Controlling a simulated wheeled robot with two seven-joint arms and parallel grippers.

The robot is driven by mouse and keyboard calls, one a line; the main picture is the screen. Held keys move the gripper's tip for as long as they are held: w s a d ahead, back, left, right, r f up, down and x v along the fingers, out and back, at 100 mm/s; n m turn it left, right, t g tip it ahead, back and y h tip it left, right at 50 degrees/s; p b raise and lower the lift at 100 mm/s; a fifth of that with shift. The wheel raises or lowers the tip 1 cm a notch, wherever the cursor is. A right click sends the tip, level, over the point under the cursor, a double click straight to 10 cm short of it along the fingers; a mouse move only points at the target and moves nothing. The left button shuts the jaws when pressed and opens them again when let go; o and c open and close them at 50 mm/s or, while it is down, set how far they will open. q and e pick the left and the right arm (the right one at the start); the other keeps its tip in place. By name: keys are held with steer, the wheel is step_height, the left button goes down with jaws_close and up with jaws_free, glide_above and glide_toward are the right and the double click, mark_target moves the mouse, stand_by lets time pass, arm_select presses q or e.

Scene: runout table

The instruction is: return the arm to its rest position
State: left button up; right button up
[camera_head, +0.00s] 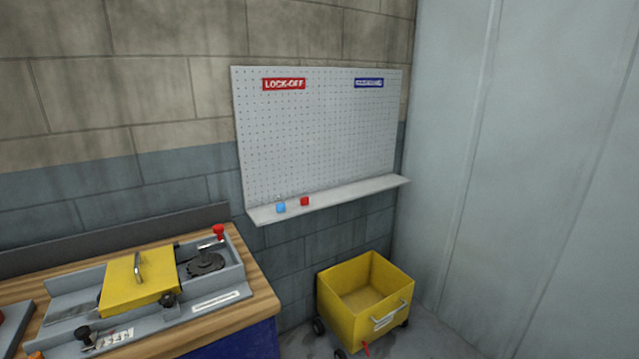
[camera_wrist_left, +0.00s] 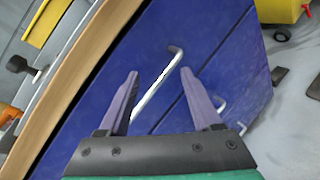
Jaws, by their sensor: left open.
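My left gripper (camera_wrist_left: 160,95) shows in the left wrist view, with its two purple-grey fingers apart and nothing between them. It is in front of the blue cabinet (camera_wrist_left: 110,75) under the wooden worktop. A bent silver handle (camera_wrist_left: 156,82) on the cabinet appears beyond the fingers, and I cannot tell how far off it is. No gripper or arm shows in the head view. My right gripper is in neither view.
The wooden worktop (camera_head: 262,297) carries a grey machine with a yellow cover (camera_head: 130,285) and a red knob (camera_head: 218,231). A yellow wheeled cart (camera_head: 345,318) stands on the floor to the right. A pegboard shelf (camera_head: 345,197) holds blue (camera_head: 281,208) and red (camera_head: 305,201) padlock-like items.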

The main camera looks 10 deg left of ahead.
arm_select(q)
steer(key=s+d+f+m+g+h, duration=0.2)
steer(key=s+d+f+m+g, duration=0.15)
steer(key=s+f+m, duration=0.55)
steer(key=s+d+f+m+g+h, duration=0.25)
steer(key=d+f+m, duration=0.35)
steer(key=f, duration=0.6)
steer(key=s+d+f+m+g, duration=0.1)
steer(key=s+f+m+g, duration=0.2)
steer(key=s+m, duration=0.6)
steer(key=s+d+f+m+g, duration=0.1)
steer(key=s+f+m+g, duration=0.3)
steer(key=s+f+m, duration=0.2)
steer(key=s+m, duration=0.2)
steer(key=m, duration=0.2)
steer(key=shift+s+d, duration=0.3)
steer(key=shift+s, duration=0.05)
